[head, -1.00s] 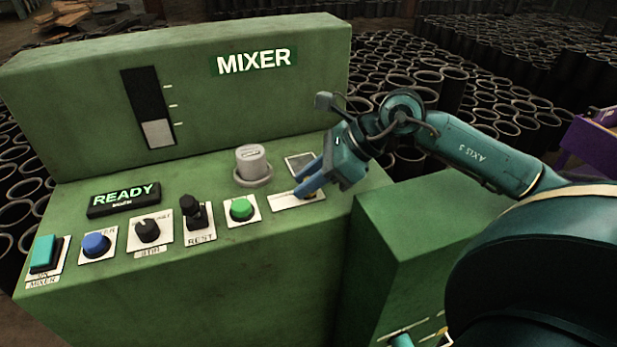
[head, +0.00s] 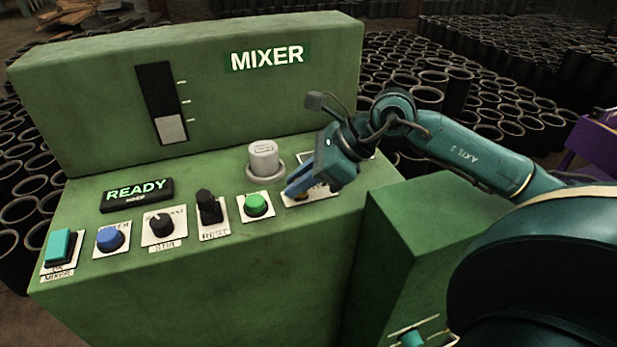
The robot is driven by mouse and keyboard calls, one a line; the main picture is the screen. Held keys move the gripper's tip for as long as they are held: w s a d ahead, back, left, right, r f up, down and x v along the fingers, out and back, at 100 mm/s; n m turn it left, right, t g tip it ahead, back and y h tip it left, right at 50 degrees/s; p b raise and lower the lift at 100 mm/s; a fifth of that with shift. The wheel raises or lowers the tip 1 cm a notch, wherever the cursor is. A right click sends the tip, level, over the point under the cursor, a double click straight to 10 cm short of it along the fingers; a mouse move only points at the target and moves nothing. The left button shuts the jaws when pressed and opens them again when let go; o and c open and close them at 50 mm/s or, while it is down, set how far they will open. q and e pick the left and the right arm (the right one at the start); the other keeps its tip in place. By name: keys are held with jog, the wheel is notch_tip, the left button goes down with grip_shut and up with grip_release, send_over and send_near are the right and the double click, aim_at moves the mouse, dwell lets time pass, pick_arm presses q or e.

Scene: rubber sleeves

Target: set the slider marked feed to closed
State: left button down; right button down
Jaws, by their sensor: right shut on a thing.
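The mixer panel's rightmost control is a white plate (head: 322,196) with a slot, on the sloping green top just right of the green button. I take it to be the feed slider; no feed or closed marking can be read. My right gripper (head: 294,189) reaches down over the plate with its blue fingers shut on the slider's knob, near the left end of the plate. The fingers hide most of the knob. My left gripper is not in view.
Close left of the fingers are the green button (head: 256,204), a black lever switch (head: 209,207), a black rotary knob (head: 162,224), a blue button (head: 109,239) and a teal rocker (head: 60,246). A grey cylindrical knob (head: 264,158) stands behind. The display (head: 137,194) reads READY.

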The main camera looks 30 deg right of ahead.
jog(key=shift+a, duration=0.2)
jog(key=c, duration=1.3)
grip_release()
jog(key=shift+c, duration=0.2)
